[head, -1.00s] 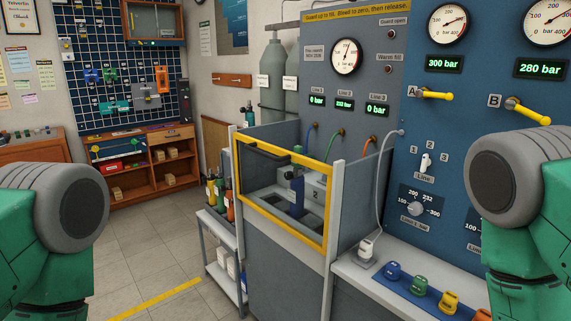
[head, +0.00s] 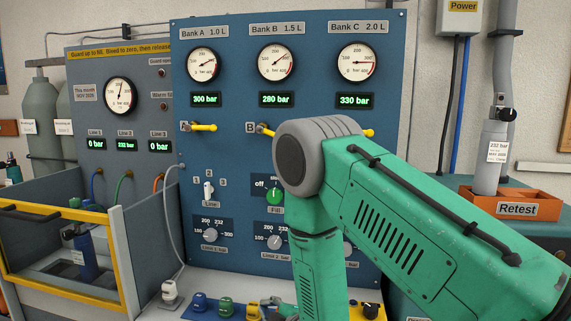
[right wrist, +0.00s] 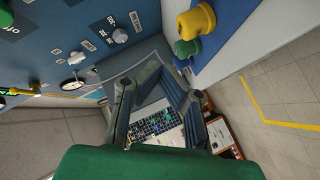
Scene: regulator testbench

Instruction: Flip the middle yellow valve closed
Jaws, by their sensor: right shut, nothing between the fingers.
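The middle yellow valve, B (head: 265,129), is on the blue panel under the 280 bar display. Only its left end shows; my right arm hides the rest, so its lever angle cannot be told. Yellow valve A (head: 203,128) to its left points right, roughly level. Only the tip of the right yellow valve (head: 368,133) shows. My right gripper (head: 268,308) is low in front of the panel, well below valve B and close to the coloured knobs. It is shut and empty; its fingers also show in the right wrist view (right wrist: 158,75). My left gripper is out of view.
Green (head: 225,306) and blue (head: 199,302) knobs stand on the bench below the panel. A yellow-framed guard box (head: 52,212) is at the left. An orange Retest tray (head: 513,205) with a cylinder is at the right. Gauges (head: 277,63) sit above the valves.

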